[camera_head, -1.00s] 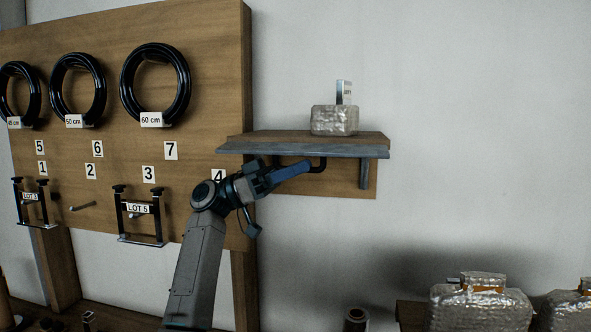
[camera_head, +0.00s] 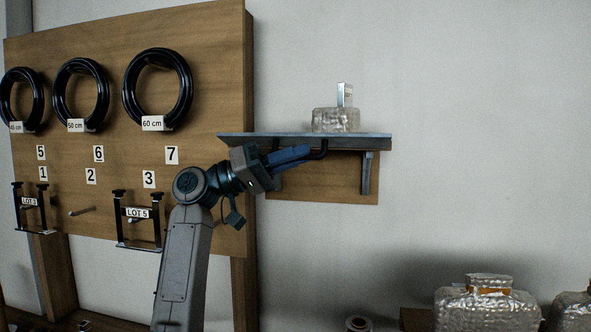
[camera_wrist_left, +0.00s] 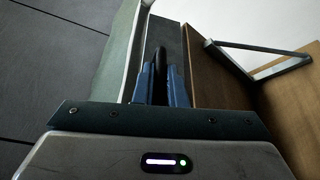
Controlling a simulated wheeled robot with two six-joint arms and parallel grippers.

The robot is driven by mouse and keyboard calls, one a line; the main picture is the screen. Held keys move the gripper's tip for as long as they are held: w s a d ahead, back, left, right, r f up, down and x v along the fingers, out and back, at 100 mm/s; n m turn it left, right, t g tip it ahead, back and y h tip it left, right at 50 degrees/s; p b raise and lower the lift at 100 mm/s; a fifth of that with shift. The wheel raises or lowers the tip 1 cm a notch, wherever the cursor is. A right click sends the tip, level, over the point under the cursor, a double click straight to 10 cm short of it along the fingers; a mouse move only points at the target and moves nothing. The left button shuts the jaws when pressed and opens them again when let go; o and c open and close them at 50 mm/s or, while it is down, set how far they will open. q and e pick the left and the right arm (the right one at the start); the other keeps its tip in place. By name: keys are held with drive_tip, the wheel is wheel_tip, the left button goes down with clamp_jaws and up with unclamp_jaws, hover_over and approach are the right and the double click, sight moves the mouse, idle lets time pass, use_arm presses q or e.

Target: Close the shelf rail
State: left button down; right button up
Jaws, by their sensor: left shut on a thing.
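The shelf rail (camera_head: 350,141) is a grey strip along the front of the wall shelf, and it hides the shelf's wooden top from the head view. A black handle (camera_head: 322,150) hangs from the rail. My left gripper (camera_head: 300,155) reaches up from the lower left and is shut on the handle. In the left wrist view the blue fingers (camera_wrist_left: 160,85) stand on both sides of the black handle bar (camera_wrist_left: 160,60), beside the pale rail (camera_wrist_left: 118,60). My right gripper is not in view.
A wrapped package (camera_head: 335,120) with a small upright box (camera_head: 345,94) is on the shelf. A wooden pegboard (camera_head: 215,90) with black hose coils stands at the left, close to my arm. More wrapped packages (camera_head: 485,305) are at the lower right. The wall area at right is clear.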

sight(296, 134)
use_arm(q)
wheel_tip(296, 134, up, 2)
drive_tip(key=n+t, duration=0.1)
drive_tip(key=n, duration=0.1)
drive_tip(key=n+y+p, duration=0.1)
drive_tip(key=n, duration=0.1)
drive_tip(key=shift+s+r+n+t, duration=0.15)
drive_tip(key=shift+n+t, duration=0.25)
drive_tip(key=r+n+p, duration=0.1)
drive_tip(key=n, duration=0.1)
drive_tip(key=r+n+y+p, duration=0.1)
drive_tip(key=n, duration=0.1)
drive_tip(key=shift+w+t+y, duration=0.2)
drive_tip(key=shift+t+y, duration=0.1)
drive_tip(key=shift+t, duration=0.1)
drive_tip(key=n+p, duration=0.1)
drive_tip(key=r+n+y+p, duration=0.1)
drive_tip(key=n+p, duration=0.1)
drive_tip(key=shift+w+d+r+n, duration=0.1)
drive_tip(key=shift+w+r+n, duration=0.1)
drive_tip(key=shift+w+n, duration=0.15)
drive_tip(key=shift+w+d+r+n+y+p, duration=0.15)
drive_tip(key=shift+w+n+y+p, duration=0.2)
drive_tip(key=shift+n+p, duration=0.3)
drive_tip(key=shift+w+a+r+n+y+p, duration=0.1)
drive_tip(key=shift+w+n+y+p, duration=0.1)
drive_tip(key=shift+n+y+p, duration=0.25)
drive_tip(key=c, duration=1.5)
unclamp_jaws()
drive_tip(key=shift+w, duration=0.1)
